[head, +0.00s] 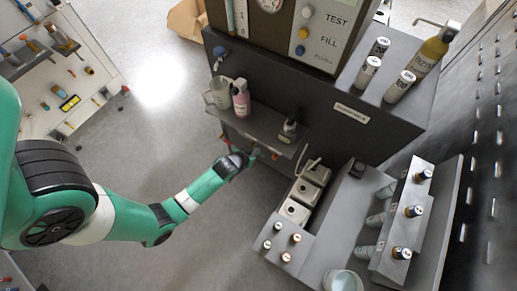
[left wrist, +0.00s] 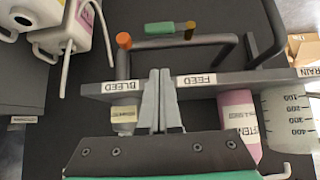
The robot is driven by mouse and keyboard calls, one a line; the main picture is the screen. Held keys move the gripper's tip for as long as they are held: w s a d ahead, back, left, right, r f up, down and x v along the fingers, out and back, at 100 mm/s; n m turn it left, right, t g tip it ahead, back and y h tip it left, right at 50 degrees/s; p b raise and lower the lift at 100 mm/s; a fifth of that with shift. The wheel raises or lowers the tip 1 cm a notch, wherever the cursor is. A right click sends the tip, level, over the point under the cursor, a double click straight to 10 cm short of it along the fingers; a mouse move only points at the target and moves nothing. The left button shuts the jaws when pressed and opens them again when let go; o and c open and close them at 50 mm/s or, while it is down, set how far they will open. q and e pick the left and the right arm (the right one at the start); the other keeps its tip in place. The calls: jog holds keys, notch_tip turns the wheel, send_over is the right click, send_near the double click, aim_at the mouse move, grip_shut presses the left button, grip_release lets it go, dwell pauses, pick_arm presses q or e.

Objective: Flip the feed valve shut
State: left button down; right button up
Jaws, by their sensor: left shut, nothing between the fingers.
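The left wrist view shows a dark shelf edge with upside-down FEED (left wrist: 197,80) and BLEED (left wrist: 121,86) labels. Beyond the FEED label is a green lever handle (left wrist: 165,28), lying sideways and joined to a brass stem (left wrist: 190,31). An orange-capped knob (left wrist: 124,41) stands beyond the BLEED label. My left gripper (left wrist: 160,75) is shut and empty, its fingertips near the shelf edge between the two labels, apart from the green handle. In the head view my left gripper (head: 248,158) is below the shelf front, where the valve is too small to make out. My right gripper is out of view.
A pink bottle (head: 240,98) and a clear beaker (head: 219,92) stand on the shelf. Dark bent pipes (left wrist: 250,50) run around the green handle. Open floor (head: 160,110) lies to the left.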

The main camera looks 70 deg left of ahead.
pick_arm(q)
notch_tip(320, 180, down, 7)
jog(key=w+a+b, duration=0.1)
jog(key=w+b, duration=0.1)
jog(key=b, duration=0.1)
jog(key=shift+a+r, duration=0.15)
jog(key=shift+a, duration=0.1)
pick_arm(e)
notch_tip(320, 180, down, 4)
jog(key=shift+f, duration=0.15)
pick_arm(q)
jog(key=shift+w+a+b, duration=0.1)
jog(key=shift+w+b, duration=0.05)
jog(key=shift+b, duration=0.2)
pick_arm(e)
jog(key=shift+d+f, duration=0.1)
